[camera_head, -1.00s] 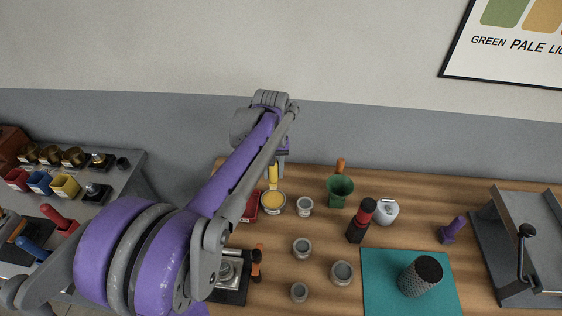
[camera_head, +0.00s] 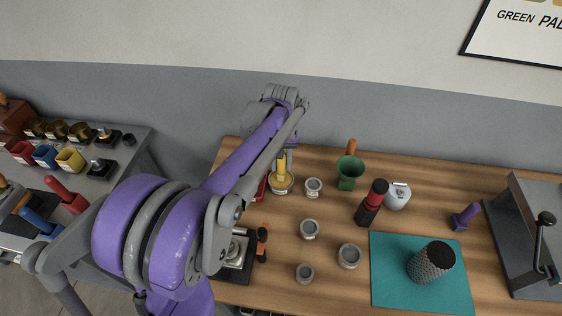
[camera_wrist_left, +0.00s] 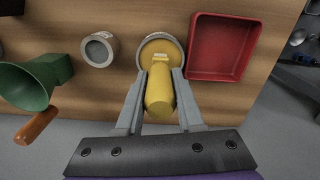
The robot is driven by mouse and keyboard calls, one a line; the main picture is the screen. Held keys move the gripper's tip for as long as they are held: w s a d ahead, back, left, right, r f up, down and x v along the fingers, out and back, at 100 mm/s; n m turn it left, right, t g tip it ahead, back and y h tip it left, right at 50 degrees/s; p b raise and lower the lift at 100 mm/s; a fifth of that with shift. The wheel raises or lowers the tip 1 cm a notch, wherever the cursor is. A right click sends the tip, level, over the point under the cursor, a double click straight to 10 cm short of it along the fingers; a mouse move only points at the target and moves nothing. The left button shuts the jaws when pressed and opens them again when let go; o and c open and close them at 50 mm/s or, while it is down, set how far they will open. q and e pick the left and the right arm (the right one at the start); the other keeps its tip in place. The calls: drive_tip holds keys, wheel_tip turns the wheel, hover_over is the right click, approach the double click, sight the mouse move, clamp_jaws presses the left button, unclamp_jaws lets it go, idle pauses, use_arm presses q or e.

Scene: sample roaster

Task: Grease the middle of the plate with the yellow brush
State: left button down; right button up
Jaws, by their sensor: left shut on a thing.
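My left gripper (camera_wrist_left: 155,95) is shut on the yellow brush (camera_wrist_left: 159,92); the brush also shows in the head view (camera_head: 281,171). The brush's head end is at a round pale-rimmed dish with yellow contents (camera_wrist_left: 174,42), which also shows in the head view (camera_head: 289,187). The brush overlaps the dish, and I cannot tell how deep its tip goes. A silver plate on a black base (camera_head: 236,252) stands at the table's front left, partly hidden by my left arm. My right gripper is not in view.
A red tray (camera_wrist_left: 224,45) sits close beside the dish. Several small grey cups (camera_head: 309,229), a green funnel-like vessel (camera_head: 349,172), a red-and-black bottle (camera_head: 371,203) and a teal mat (camera_head: 390,285) occupy the table. A grey machine (camera_head: 530,235) stands at right.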

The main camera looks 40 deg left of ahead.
use_arm(q)
drive_tip(key=shift+f+b, duration=0.35)
drive_tip(key=shift+f, duration=0.2)
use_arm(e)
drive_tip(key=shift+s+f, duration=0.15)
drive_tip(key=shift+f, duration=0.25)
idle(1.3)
use_arm(q)
drive_tip(key=shift+r+p, duration=2.05)
drive_tip(key=shift+r, duration=1.55)
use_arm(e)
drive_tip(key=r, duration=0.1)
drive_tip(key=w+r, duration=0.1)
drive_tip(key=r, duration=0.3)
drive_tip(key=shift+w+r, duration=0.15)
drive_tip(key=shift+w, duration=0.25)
use_arm(q)
drive_tip(key=shift+s+f, duration=0.1)
drive_tip(key=shift+f, duration=0.05)
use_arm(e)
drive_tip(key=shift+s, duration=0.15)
